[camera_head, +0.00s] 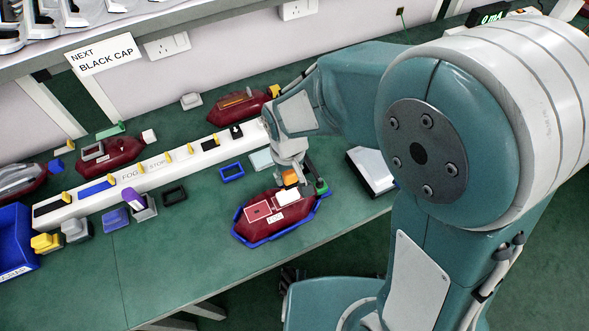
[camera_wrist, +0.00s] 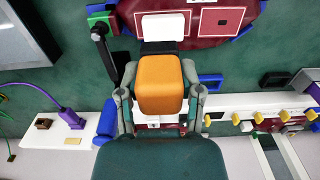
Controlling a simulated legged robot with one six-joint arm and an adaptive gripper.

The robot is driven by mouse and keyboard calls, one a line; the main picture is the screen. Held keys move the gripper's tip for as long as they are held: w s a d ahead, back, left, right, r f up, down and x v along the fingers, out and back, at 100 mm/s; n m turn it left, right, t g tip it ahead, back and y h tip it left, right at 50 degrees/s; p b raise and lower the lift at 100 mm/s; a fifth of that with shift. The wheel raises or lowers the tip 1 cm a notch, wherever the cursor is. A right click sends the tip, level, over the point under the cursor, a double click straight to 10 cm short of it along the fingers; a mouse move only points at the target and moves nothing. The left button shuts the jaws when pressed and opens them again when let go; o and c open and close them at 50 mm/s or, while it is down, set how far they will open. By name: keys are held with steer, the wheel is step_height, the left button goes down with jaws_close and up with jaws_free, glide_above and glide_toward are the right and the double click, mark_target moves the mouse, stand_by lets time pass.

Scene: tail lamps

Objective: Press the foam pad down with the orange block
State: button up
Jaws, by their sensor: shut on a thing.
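My gripper (camera_head: 289,168) is shut on the orange block (camera_head: 290,177), which also shows between the two fingers in the wrist view (camera_wrist: 160,83). The block is over the near dark red tail lamp (camera_head: 262,222), at its upper edge. A white patch (camera_head: 287,198) lies on this lamp, and a black strip (camera_wrist: 159,47) shows between white patch and block in the wrist view. I cannot tell which of these is the foam pad. The block hides what is directly under it, and I cannot tell whether it touches.
A blue cradle (camera_head: 281,234) holds the near lamp, with a green-based black lever (camera_head: 321,186) beside the block. A white rail (camera_head: 153,168) with yellow pegs runs behind. More red lamps (camera_head: 236,108) lie beyond. A grey-white box (camera_head: 372,171) stands right. The green bench front is clear.

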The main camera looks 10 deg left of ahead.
steer(key=shift+w+a+f, duration=0.1)
steer(key=shift+a+f, duration=0.15)
steer(key=shift+a, duration=0.05)
steer(key=shift+a+f, duration=0.3)
steer(key=shift+f, duration=0.3)
steer(key=shift+a+f, duration=0.25)
steer(key=shift+f, duration=0.3)
steer(key=shift+d+f, duration=0.55)
steer(key=shift+f, duration=0.15)
steer(key=shift+d+f, duration=0.35)
steer(key=shift+d, duration=0.05)
steer(key=shift+a+f, duration=0.2)
steer(key=shift+a, duration=0.5)
steer(key=shift+d, duration=0.45)
steer(key=shift+a+f, duration=0.1)
steer(key=shift+a, duration=0.05)
